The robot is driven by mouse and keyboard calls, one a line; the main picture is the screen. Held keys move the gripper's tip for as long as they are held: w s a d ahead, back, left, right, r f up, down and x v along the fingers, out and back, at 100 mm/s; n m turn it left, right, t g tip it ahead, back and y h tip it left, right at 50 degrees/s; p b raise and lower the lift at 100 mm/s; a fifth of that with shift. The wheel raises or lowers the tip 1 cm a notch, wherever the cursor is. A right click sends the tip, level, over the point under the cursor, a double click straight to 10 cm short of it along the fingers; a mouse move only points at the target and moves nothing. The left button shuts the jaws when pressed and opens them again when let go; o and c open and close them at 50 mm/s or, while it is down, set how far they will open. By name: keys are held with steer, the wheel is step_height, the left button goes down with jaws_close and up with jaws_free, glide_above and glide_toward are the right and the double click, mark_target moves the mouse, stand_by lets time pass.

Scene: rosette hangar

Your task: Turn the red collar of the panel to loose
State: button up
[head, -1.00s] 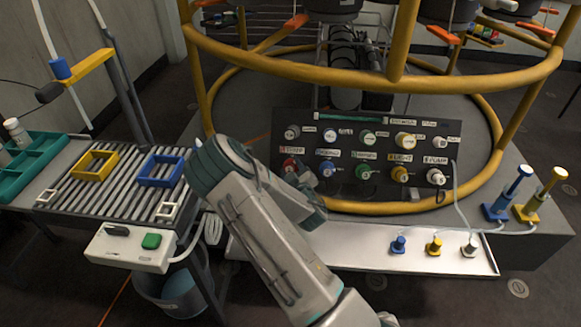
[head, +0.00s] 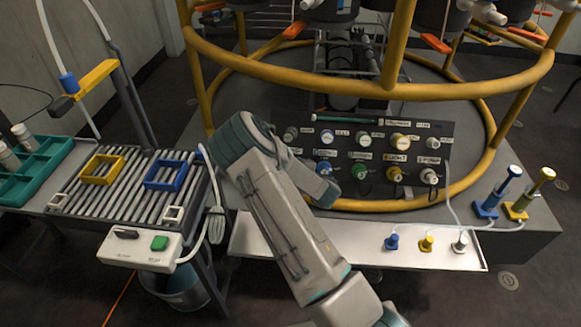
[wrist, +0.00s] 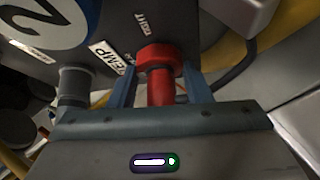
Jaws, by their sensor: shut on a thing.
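The panel (head: 455,140) shows in the head view with two rows of coloured round collars and small white labels. My arm covers its lower left corner, so the red collar is hidden there. In the wrist view the red collar (wrist: 157,56) sits between the two blue-grey fingers of my gripper (wrist: 162,88), with a narrower red stem toward the palm. My gripper is shut on it. I cannot read which way the collar is turned. Blue (head: 327,168), green (head: 359,171), yellow (head: 394,174) and white (head: 429,176) collars are in the same row.
A yellow ring rail (head: 370,91) passes above and in front of the panel. A pale tray (head: 350,247) with small coloured plugs lies below. Blue (head: 500,190) and yellow (head: 533,192) pumps stand at right. A roller table (head: 135,190) with frames is at left.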

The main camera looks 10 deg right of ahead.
stand_by(0.4)
steer(key=o, duration=1)
steer(key=p+v, duration=0.3)
steer(key=v, duration=1)
steer(key=shift+s+d+r, duration=0.1)
steer(key=shift+s+r, duration=0.1)
steer(key=shift+s, duration=0.1)
